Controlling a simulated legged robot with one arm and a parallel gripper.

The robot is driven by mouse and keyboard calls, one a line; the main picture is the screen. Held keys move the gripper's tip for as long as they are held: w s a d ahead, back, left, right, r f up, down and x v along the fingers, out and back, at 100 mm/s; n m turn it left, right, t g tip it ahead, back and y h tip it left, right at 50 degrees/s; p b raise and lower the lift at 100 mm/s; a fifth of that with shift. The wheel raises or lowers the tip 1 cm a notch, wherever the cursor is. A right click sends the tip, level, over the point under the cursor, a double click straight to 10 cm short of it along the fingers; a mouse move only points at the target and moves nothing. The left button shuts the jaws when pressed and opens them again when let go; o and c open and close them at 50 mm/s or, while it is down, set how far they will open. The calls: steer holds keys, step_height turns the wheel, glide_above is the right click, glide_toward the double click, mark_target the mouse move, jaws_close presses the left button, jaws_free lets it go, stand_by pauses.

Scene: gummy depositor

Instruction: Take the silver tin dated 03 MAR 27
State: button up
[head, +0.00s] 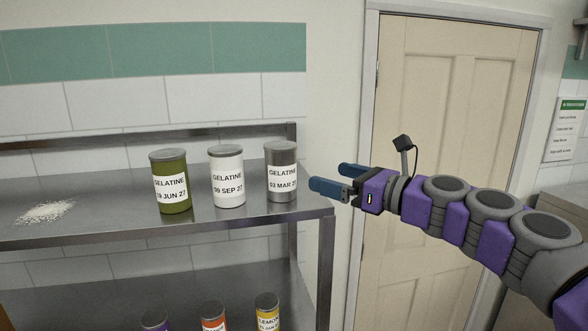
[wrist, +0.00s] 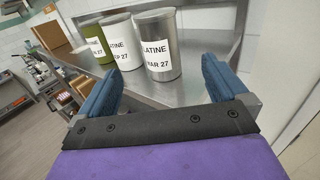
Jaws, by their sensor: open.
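The silver tin (head: 281,160) labelled GELATINE 03 MAR 27 stands upright on the steel shelf, the rightmost of three tins. In the wrist view the silver tin (wrist: 160,45) stands ahead, between the lines of the two fingers and beyond their tips. My gripper (head: 335,178) is open and empty, just right of the silver tin and apart from it. Its blue fingers also show in the wrist view (wrist: 158,85). A white tin (head: 227,178) dated 09 SEP 27 stands left of it, and a green tin (head: 171,182) ending JUN 27 stands further left.
The steel shelf (head: 110,222) has a raised back edge and ends just right of the silver tin. White granules (head: 44,212) lie at its left. Purple, orange and yellow tins (head: 267,312) stand on a lower shelf. A closed door (head: 450,100) is behind my arm.

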mark_target(294, 165)
steer(key=x, duration=0.6)
steer(key=s+x, duration=0.1)
steer(key=x, duration=0.1)
steer(key=shift+w+a+f, duration=0.2)
steer(key=shift+w+a, duration=0.05)
steer(key=shift+a, duration=0.45)
steer(key=shift+w, duration=0.4)
steer(key=shift+w+d+r, duration=0.2)
steer(key=shift+w, duration=0.05)
steer(key=x, duration=0.6)
steer(key=shift+s+a+b, duration=0.1)
steer(key=shift+a+b, duration=0.3)
steer(key=shift+a, duration=0.1)
steer(key=shift+d+r, duration=0.15)
steer(key=shift+d, duration=0.55)
steer(key=shift+c, duration=0.2)
steer(key=shift+d, duration=0.15)
steer(key=shift+c, duration=0.7)
steer(key=c, duration=0.3)
steer(key=shift+a, duration=0.55)
steer(key=c, duration=0.9)
